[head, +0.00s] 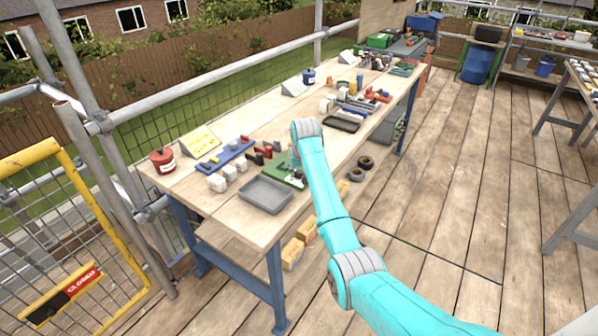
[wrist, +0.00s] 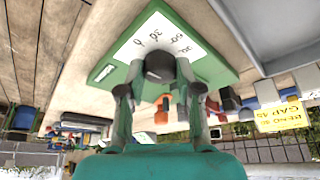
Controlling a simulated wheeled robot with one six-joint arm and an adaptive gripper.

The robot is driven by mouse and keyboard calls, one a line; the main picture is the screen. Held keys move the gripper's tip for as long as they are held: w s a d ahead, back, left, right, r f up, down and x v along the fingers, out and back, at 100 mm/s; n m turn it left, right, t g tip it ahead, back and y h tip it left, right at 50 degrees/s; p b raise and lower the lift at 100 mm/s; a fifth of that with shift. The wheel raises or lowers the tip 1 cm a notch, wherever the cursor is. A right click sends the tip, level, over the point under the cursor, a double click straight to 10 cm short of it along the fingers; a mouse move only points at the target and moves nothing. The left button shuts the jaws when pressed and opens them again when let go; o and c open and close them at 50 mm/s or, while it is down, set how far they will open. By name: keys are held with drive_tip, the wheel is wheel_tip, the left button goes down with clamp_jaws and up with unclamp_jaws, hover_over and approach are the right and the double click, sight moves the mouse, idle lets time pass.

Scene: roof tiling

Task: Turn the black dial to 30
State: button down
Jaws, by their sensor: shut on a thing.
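The black dial (wrist: 160,64) stands on a green base with a white scale plate (wrist: 140,44) in the wrist view. Several printed numbers run along the plate; they are small and tilted, and I cannot read the dial's setting. My gripper (wrist: 160,84) is shut on the dial, with one finger on each side. The dial's pointer is hidden or too small to tell. In the head view the green base (head: 284,178) lies on the near part of the workbench, and my arm covers the dial and most of the gripper.
A grey tray (head: 265,195), white blocks (head: 229,172), a blue rail (head: 226,155) and a red pot (head: 162,160) lie near the green base on the workbench (head: 252,230). A yellow card (head: 199,139) stands behind. A black tray (head: 342,123) is farther along. Open decking lies to the right.

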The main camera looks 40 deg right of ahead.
drive_tip(key=shift+m, duration=0.4)
drive_tip(key=m+g+h, duration=0.1)
drive_tip(key=m, duration=0.1)
drive_tip(key=shift+a+m, duration=0.1)
drive_tip(key=shift+m, duration=0.3)
drive_tip(key=m+g+h, duration=0.1)
drive_tip(key=m, duration=0.3)
drive_tip(key=shift+w, duration=0.1)
idle(0.3)
drive_tip(key=c, duration=0.8)
unclamp_jaws()
